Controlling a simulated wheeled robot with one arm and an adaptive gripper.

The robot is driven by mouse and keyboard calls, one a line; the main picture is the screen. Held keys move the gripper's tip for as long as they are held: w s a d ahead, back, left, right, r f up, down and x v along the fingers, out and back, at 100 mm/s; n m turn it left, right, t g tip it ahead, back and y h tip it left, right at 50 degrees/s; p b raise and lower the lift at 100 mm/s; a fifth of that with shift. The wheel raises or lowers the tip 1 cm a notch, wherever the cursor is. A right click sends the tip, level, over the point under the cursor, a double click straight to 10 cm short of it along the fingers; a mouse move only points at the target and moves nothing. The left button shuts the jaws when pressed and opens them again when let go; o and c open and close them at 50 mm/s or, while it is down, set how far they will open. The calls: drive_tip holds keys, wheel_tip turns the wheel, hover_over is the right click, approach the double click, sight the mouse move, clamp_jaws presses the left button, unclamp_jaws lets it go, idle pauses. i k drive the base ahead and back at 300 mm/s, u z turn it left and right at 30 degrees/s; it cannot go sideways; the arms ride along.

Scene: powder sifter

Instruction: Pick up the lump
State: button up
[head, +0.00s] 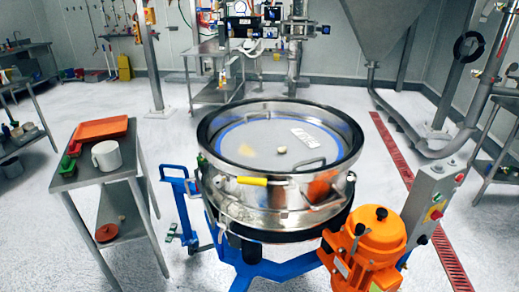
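A small pale, beige lump (282,150) lies on the flat grey top surface inside the round steel sifter (240,196), close to the middle. The surface has a blue ring around its edge and sits below the dark rim. My gripper is not in view, so its position and what it holds cannot be seen.
A metal handle (311,163) and a white label (304,136) are near the lump. An orange motor (370,245) stands at front right. A side table (85,178) at left holds an orange tray (100,129) and a white jug (106,155).

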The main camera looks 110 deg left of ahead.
sight(283, 150)
drive_tip(key=u, duration=1.85)
drive_tip(key=i, duration=3.05)
drive_tip(key=u, duration=3.55)
